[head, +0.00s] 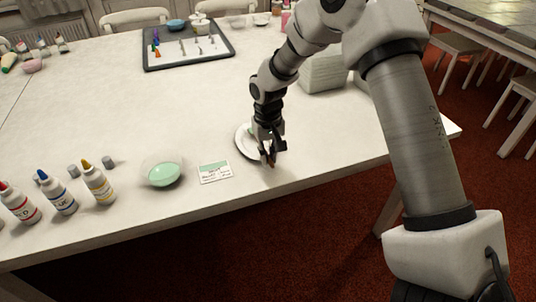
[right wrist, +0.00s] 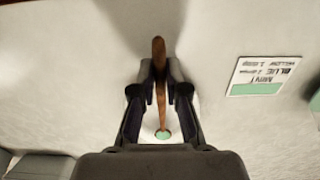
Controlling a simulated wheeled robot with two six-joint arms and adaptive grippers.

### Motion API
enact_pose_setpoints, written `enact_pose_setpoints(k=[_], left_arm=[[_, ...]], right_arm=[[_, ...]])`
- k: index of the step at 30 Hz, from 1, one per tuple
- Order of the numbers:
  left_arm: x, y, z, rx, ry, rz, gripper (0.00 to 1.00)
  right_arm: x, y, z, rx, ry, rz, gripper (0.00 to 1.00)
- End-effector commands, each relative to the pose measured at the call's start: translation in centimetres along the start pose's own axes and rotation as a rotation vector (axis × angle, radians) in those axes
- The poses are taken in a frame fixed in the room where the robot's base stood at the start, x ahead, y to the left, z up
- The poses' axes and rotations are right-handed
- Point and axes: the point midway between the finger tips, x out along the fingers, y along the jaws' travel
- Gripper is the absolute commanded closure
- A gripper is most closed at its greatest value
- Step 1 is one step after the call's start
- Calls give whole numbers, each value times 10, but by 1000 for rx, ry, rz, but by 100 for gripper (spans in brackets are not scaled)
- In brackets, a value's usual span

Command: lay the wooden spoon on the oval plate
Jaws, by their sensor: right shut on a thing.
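The wooden spoon (right wrist: 160,85) is brown and lies lengthwise between the fingers of my right gripper in the right wrist view. Its far end is green. My right gripper (head: 268,157) is shut on it, low over the near edge of the white plate (head: 243,143) in the head view. The gripper hides much of the plate, and a bit of green shows above it. I cannot tell whether the spoon touches the plate. My left gripper is not in view.
A colour card (head: 215,172) lies left of the plate, and a bowl of mint green (head: 164,175) stands beyond it. Several bottles (head: 60,194) stand at the left. A dark tray (head: 188,47) is at the back. The table's front edge is close to my gripper.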

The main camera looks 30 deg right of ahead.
Motion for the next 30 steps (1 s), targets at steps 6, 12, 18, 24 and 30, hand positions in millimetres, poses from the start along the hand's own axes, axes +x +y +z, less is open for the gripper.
enact_pose_setpoints(k=[6, 12, 18, 24, 30], left_arm=[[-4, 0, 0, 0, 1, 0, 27], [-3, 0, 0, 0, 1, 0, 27], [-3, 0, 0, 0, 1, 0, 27], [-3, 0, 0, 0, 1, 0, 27], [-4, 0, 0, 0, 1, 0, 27]], right_arm=[[10, 0, 0, 0, -1, 1, 100], [10, 0, 0, 0, -1, 1, 73], [10, 0, 0, 0, -2, 1, 58], [6, 0, 0, 0, -1, 1, 58], [-28, 0, -1, 0, 3, 0, 58]])
